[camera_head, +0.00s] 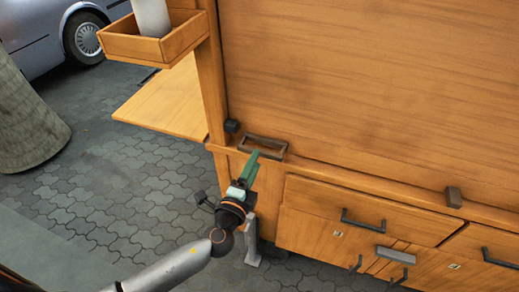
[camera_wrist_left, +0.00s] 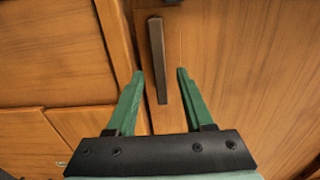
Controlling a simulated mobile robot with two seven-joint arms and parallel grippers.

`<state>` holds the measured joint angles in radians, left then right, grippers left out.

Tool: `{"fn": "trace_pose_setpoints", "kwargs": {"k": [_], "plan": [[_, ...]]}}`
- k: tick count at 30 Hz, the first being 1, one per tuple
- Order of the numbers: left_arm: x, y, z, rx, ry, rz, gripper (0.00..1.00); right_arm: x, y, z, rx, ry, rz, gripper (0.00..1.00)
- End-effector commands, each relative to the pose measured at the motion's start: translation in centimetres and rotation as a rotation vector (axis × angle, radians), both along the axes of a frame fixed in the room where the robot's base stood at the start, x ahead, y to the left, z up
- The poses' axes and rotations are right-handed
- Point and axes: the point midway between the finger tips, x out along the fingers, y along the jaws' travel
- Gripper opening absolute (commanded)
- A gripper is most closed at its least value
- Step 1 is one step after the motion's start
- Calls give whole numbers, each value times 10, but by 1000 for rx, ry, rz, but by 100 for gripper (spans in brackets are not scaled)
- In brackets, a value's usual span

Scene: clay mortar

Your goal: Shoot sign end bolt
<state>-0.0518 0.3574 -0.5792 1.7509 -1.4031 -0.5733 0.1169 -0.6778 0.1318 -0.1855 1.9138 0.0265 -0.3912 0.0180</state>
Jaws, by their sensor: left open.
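A dark metal loop-shaped piece (camera_head: 263,145), which looks like the end bolt, sits at the lower left corner of the large wooden panel (camera_head: 375,75). In the left wrist view a dark bar (camera_wrist_left: 157,60) stands out from the wood and lies between the two fingers. My left gripper (camera_head: 254,157) has green fingers and is open. Its tips are close in front of the loop in the head view. In the left wrist view the left gripper (camera_wrist_left: 160,73) has its fingers on either side of the bar, with gaps showing. I cannot tell exact depth. My right gripper is not in view.
A small dark block (camera_head: 232,126) sits left of the loop, another (camera_head: 454,197) on the ledge to the right. Drawers with dark handles (camera_head: 363,224) are below. A wooden shelf (camera_head: 168,101) and a box (camera_head: 155,40) holding a pale cylinder stick out left. Open paving lies left.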

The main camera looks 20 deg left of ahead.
Motion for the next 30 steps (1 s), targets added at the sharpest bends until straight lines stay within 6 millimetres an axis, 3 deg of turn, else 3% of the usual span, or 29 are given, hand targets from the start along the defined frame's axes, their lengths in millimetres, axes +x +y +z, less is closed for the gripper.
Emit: {"fn": "trace_pose_setpoints", "kwargs": {"k": [3, 9, 20, 30], "plan": [[21, -1, 2, -1, -1, 0, 52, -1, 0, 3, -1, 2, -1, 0], [41, -1, 0, -1, 0, 0, 52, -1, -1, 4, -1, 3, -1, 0], [46, -1, -1, -2, 1, 0, 52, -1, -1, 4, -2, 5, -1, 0], [46, -1, -1, -2, 1, 0, 16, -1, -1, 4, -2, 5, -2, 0]]}}
